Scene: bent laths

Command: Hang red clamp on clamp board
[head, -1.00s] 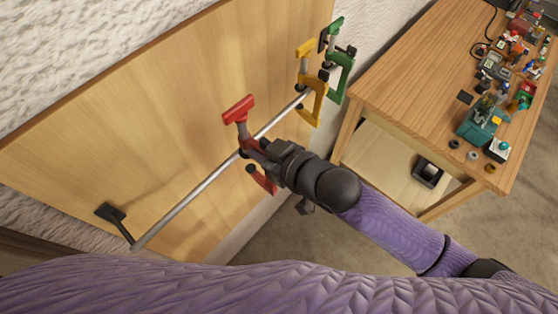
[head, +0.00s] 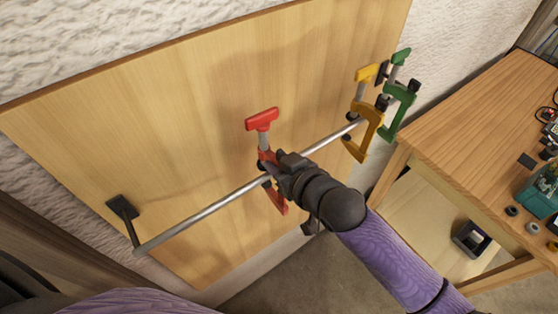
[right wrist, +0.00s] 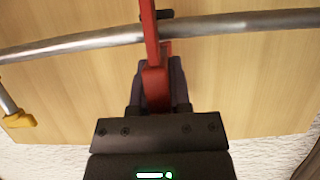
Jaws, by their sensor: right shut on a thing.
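The red clamp (head: 262,120) is at the metal rail (head: 215,207) in front of the wooden clamp board (head: 170,110). Its red handle is up and its lower jaw shows below the rail. My right gripper (head: 277,172) is shut on the red clamp. In the right wrist view the red clamp (right wrist: 154,85) stands between my right gripper's fingers (right wrist: 158,80) and crosses the rail (right wrist: 215,27). I cannot tell whether the clamp rests on the rail. My left gripper is not in view.
A yellow clamp (head: 367,118) and a green clamp (head: 399,105) hang at the rail's right end. A black bracket (head: 122,207) holds the left end. A wooden workbench (head: 480,125) with tools stands at the right. The rail left of the red clamp is bare.

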